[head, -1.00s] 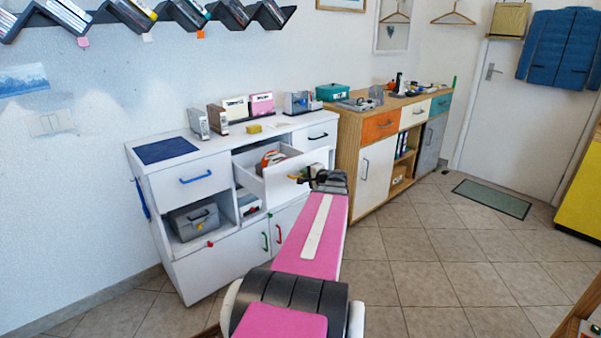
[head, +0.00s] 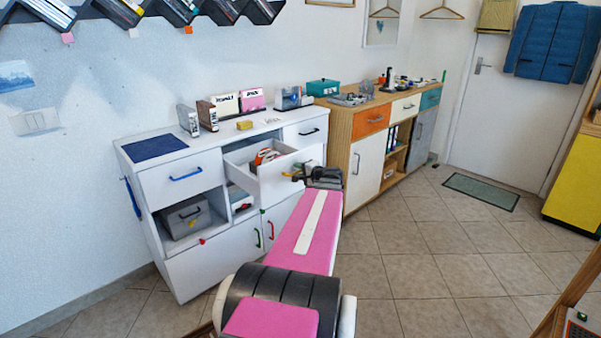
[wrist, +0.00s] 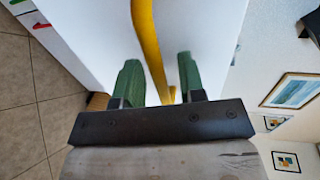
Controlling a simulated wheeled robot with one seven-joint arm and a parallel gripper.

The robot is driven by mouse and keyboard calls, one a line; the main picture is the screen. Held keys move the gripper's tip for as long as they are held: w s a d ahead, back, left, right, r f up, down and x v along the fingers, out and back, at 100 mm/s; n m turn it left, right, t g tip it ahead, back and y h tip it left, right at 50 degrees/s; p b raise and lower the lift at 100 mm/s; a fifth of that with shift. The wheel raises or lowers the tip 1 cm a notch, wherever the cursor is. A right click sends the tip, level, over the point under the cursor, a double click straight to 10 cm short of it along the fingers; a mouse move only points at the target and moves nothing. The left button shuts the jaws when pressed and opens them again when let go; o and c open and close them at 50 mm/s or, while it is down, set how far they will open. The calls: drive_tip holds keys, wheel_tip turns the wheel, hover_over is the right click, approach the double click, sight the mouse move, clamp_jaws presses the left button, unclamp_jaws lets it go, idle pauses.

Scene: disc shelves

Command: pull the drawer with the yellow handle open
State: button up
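The white drawer (head: 285,181) in the upper middle of the white cabinet stands pulled out, with an orange-and-white item (head: 265,156) inside. Its yellow handle (wrist: 148,42) runs between the two green fingers of my gripper (wrist: 158,82) in the wrist view. Gaps show on both sides of the handle, and the fingers are apart. In the head view my gripper (head: 298,173) is at the drawer front and hides most of the handle.
The white cabinet (head: 210,262) also has a blue-handled drawer (head: 183,176) and doors with green and red handles below. A wooden sideboard (head: 340,150) stands to the right. Open tiled floor (head: 420,260) lies right of my arm.

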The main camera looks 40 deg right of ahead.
drive_tip(key=v, duration=1)
drive_tip(key=shift+s, duration=0.4)
drive_tip(key=shift+d+r, duration=0.1)
drive_tip(key=shift+d, duration=0.05)
